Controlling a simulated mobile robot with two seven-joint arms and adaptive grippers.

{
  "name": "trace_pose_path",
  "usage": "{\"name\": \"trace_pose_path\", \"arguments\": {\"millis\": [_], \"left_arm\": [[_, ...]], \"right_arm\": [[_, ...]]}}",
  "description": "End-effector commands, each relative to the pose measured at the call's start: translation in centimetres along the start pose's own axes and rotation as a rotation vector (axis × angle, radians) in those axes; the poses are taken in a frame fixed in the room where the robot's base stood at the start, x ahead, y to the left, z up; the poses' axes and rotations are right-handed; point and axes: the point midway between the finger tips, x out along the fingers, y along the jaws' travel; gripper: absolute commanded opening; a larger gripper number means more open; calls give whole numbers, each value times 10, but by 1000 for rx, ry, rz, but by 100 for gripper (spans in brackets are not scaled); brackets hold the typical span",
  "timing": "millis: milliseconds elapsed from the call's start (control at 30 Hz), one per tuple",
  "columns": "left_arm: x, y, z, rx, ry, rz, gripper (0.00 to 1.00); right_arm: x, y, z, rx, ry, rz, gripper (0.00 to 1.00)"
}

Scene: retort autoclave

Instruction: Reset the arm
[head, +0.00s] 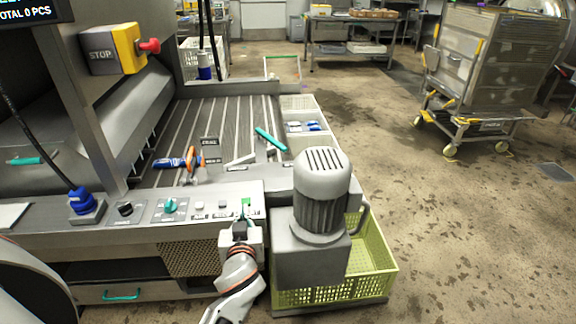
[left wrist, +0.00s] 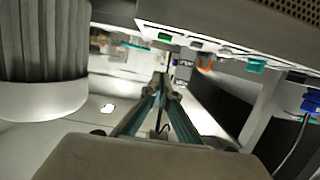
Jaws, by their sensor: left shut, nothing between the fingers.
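My left gripper (head: 241,222) is at the front edge of the machine's control panel (head: 185,208), just below a green button (head: 246,202). In the left wrist view its two fingers (left wrist: 162,82) come together at the tips with nothing between them. The green button also shows in the left wrist view (left wrist: 165,37), close ahead of the fingertips. I cannot tell whether the fingertips touch the panel. My right gripper is not in either view.
A grey motor (head: 322,190) stands right of my left gripper, above a yellow-green crate (head: 380,275). A conveyor bed (head: 165,115) with loose tools lies behind the panel. A STOP box (head: 115,48) hangs upper left. A wheeled rack (head: 480,60) stands back right; floor between is clear.

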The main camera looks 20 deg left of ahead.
Motion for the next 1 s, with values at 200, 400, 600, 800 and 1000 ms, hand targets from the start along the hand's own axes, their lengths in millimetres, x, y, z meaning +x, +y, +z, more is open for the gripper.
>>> {"name": "trace_pose_path", "arguments": {"millis": [200, 400, 600, 800, 1000], "left_arm": [[-5, 4, 20, 41, -30, 41, 0], [-47, 25, 116, 227, -162, 283, 0], [-123, 31, 210, 376, -260, 552, 0], [-174, 25, 251, 428, -292, 689, 0], [-183, 24, 257, 436, -294, 711, 0]], "right_arm": [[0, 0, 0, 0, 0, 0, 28], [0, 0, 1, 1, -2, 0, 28], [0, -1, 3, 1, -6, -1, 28], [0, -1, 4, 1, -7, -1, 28], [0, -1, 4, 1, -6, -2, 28]]}}
